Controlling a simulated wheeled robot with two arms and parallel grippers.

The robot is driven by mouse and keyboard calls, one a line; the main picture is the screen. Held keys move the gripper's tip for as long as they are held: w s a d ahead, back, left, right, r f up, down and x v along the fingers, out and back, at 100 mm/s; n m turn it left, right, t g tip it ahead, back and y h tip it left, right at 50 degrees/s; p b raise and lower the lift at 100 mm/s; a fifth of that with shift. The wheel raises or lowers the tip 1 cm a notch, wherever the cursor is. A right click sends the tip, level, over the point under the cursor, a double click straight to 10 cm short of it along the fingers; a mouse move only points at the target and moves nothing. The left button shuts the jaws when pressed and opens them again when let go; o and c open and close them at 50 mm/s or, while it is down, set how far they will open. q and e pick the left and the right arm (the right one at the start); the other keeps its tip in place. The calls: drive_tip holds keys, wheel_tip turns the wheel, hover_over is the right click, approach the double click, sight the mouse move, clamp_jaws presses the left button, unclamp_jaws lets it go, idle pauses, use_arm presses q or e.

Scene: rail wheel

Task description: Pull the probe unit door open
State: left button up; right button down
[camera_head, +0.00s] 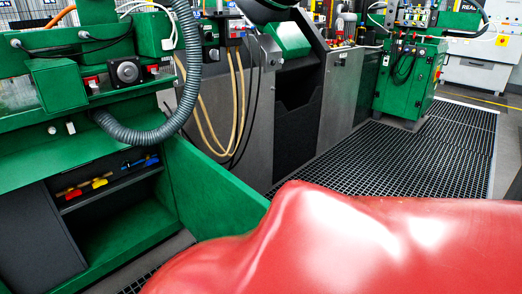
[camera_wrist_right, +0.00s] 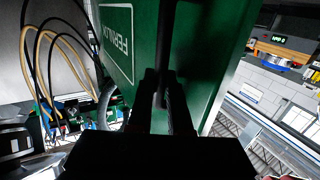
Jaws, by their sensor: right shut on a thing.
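The green probe unit door shows in the right wrist view (camera_wrist_right: 210,60), close up, with a white-lettered label plate (camera_wrist_right: 118,38) on its left part. A dark upright handle (camera_wrist_right: 166,50) runs in front of it. My right gripper (camera_wrist_right: 163,88) has its dark fingers closed around this handle. In the head view a green panel (camera_head: 212,195), which looks like the door, stands out beside an open dark compartment (camera_head: 115,215). Its near end is hidden by my red arm, and so is my right gripper. My left gripper is not in view.
The compartment shelf holds small red, yellow and blue tools (camera_head: 100,183). A grey corrugated hose (camera_head: 150,130) hangs above. Beige hoses (camera_head: 240,100) run down the grey cabinet. Black floor grating (camera_head: 420,150) is clear at the right, with a green cabinet (camera_head: 410,80) behind.

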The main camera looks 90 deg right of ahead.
drive_tip(key=shift+s, duration=0.15)
drive_tip(key=c, duration=1.2)
unclamp_jaws()
drive_tip(key=shift+r, duration=0.1)
drive_tip(key=shift+o, duration=0.2)
